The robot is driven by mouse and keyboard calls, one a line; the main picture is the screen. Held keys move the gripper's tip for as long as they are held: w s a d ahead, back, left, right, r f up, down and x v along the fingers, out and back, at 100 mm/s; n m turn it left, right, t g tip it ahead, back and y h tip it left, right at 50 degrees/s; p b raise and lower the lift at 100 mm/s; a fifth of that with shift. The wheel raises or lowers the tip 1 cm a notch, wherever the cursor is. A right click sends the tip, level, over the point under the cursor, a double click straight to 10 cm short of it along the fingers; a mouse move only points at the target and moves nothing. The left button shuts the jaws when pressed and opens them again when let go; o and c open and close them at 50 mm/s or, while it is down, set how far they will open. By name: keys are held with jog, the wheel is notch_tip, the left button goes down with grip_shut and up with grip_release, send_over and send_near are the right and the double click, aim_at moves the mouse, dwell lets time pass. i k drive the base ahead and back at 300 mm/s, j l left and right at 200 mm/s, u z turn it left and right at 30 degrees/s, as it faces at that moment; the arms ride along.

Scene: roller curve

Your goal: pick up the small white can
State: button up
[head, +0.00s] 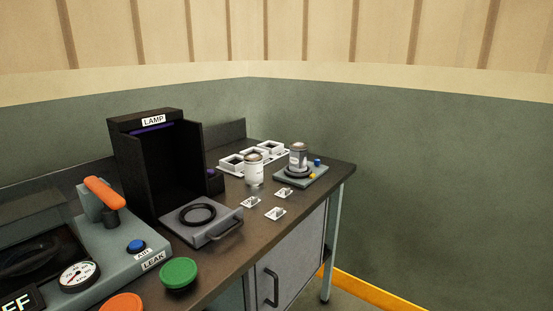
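A small white can (254,171) with a darker top stands upright on the dark bench top, right of the black lamp box. Another can (298,157), grey with a pale label, stands on a small grey-green plate device (315,177) to its right. My gripper is not in view.
The black lamp box (189,148) has a grey drawer tray (223,232) in front. White square holders (232,163) stand behind the cans, and several small white card-like pieces (275,213) lie before them. A leak tester (128,259) with an orange lever and a green button (178,272) are at left.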

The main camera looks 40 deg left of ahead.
aim_at(253, 161)
jog(key=i+u, duration=0.15)
jog(key=i, duration=0.35)
jog(key=i+u, duration=0.15)
jog(key=i, duration=0.35)
jog(key=i+l+u, duration=0.2)
jog(key=i, duration=0.3)
jog(key=i+j+u, duration=0.1)
jog(key=i+u, duration=0.15)
jog(key=u, duration=0.15)
jog(key=i+u, duration=0.25)
jog(key=u, duration=0.2)
jog(key=i+u, duration=0.2)
jog(key=u, duration=0.2)
jog(key=i+l+u, duration=0.2)
jog(key=u, duration=0.2)
jog(key=i+l+u, duration=0.1)
jog(key=i+u, duration=0.35)
